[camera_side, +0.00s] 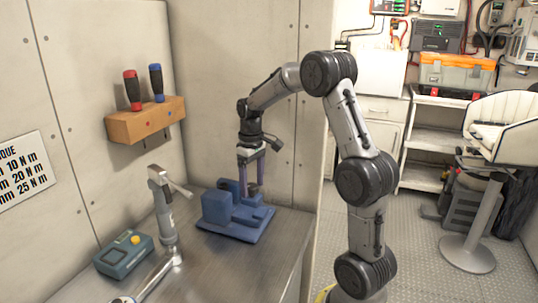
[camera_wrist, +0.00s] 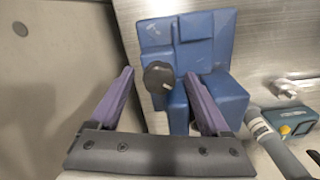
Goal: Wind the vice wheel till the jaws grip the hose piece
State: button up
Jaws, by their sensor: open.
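The blue vice (camera_side: 217,208) stands on the metal bench in the side view. In the wrist view its blue body (camera_wrist: 222,95) fills the upper middle. Its wheel is a dark round knob (camera_wrist: 158,77) with a small light mark near its lower edge. My gripper (camera_side: 249,188) points down over the vice. In the wrist view its two purple fingers (camera_wrist: 159,76) are spread, one on each side of the wheel, with gaps visible. I cannot tell whether the fingertips are level with the wheel. I cannot make out the hose piece or the gap between the jaws.
A teal box with a yellow button (camera_side: 124,254) and an upright grey tool with a side handle (camera_side: 165,212) stand left of the vice. A wooden rack (camera_side: 145,121) with red and blue screwdrivers hangs on the wall behind. The bench's front right is clear.

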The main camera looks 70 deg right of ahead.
aim_at(252, 186)
jog(key=shift+n, duration=1.1)
jog(key=shift+d+r+n, duration=0.1)
jog(key=shift+r+n, duration=0.3)
jog(key=a+r+n, duration=0.1)
jog(key=a+r, duration=0.3)
jog(key=r, duration=1.2)
jog(key=s+a+r+n+t, duration=0.1)
jog(key=s+a+n, duration=0.2)
jog(key=s+a, duration=0.3)
jog(key=s+a+r+n+t+h, duration=0.1)
jog(key=s+a+r+n+t, duration=0.1)
jog(key=s+a, duration=0.4)
jog(key=shift+s+a+n+t, duration=0.35)
jog(key=shift+a+n, duration=0.25)
jog(key=shift+a, duration=1.3)
